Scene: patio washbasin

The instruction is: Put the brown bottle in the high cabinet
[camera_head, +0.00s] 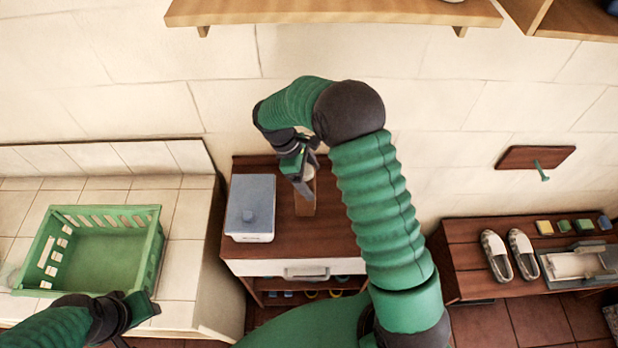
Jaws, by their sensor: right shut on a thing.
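The brown bottle (305,199) shows as a narrow brown shape at the wooden cabinet top in the middle; its upper part is mostly hidden by my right gripper. My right gripper (304,174) points down and is shut on the bottle. I cannot tell whether the bottle's base touches the cabinet top. My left gripper (146,308) is at the lower left, in front of the green crate, with no object visible in it; its jaw gap is not clear. A wooden cabinet-like unit (572,20) is cut off at the top right; I cannot tell whether it is the high cabinet.
A grey-lidded box (250,203) stands left of the bottle on the low wooden cabinet (330,236). A green crate (152,250) sits on the tiled counter (190,205). A wall shelf (330,12) runs overhead. A low bench (465,262) with slippers (496,256) is at right.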

